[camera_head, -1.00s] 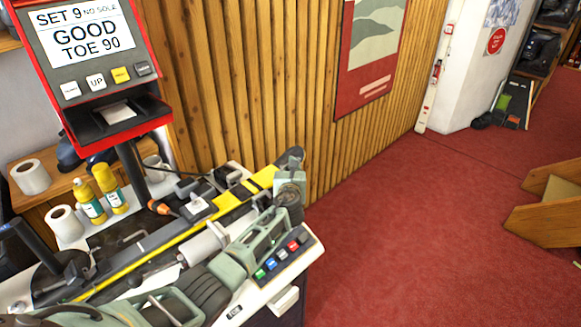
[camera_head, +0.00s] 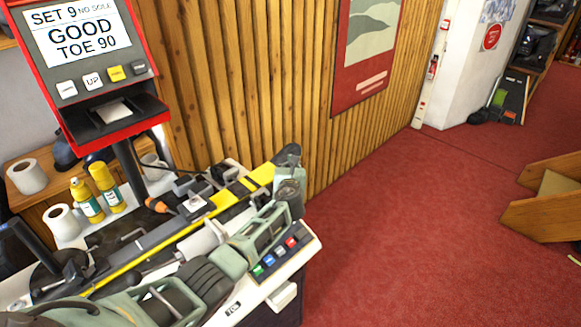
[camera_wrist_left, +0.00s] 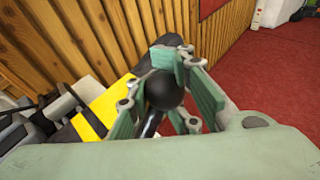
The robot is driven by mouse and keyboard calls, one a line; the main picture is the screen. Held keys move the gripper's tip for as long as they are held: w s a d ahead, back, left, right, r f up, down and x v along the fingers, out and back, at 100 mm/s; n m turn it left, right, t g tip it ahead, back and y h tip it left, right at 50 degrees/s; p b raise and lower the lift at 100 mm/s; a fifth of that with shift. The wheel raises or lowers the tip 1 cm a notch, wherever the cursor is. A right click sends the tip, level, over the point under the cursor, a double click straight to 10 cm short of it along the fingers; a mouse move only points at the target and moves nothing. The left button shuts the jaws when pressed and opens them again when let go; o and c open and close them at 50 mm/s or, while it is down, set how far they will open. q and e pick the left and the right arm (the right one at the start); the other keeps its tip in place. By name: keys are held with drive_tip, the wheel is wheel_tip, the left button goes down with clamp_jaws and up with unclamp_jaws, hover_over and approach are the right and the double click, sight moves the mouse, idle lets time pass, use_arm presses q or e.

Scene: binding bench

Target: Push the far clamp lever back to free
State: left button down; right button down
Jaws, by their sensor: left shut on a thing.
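My left gripper (camera_head: 290,188) is at the far right end of the bench, by the dark tip of the ski (camera_head: 286,156). In the left wrist view its green fingers (camera_wrist_left: 168,78) are shut around a round black knob (camera_wrist_left: 166,92), which appears to top the far clamp lever. A dark stem (camera_wrist_left: 152,124) shows just below the knob. In the head view the knob and lever are hidden behind my gripper and arm. My right gripper is not in view.
A red-framed screen (camera_head: 78,36) reads "SET 9, GOOD, TOE 90". Yellow bottles (camera_head: 88,203) and white rolls (camera_head: 62,222) stand behind the ski. A strip of coloured buttons (camera_head: 276,257) lies beside my arm. The slatted wall (camera_head: 235,90) is close behind; red carpet (camera_head: 420,220) is open at right.

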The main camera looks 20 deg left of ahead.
use_arm(q)
drive_tip(key=shift+a+r, duration=0.2)
drive_tip(key=shift+a, duration=0.3)
drive_tip(key=shift+a+r, duration=0.2)
drive_tip(key=shift+a, duration=0.25)
drive_tip(key=c, duration=2)
unclamp_jaws()
drive_tip(key=o, duration=0.4)
drive_tip(key=shift+a, duration=0.3)
drive_tip(key=shift+o, duration=0.2)
drive_tip(key=shift+w+f, duration=0.1)
drive_tip(key=v, duration=1.2)
drive_tip(key=shift+d+f, duration=0.15)
drive_tip(key=shift+d, duration=0.1)
drive_tip(key=shift+w, duration=0.2)
drive_tip(key=shift+c, duration=0.6)
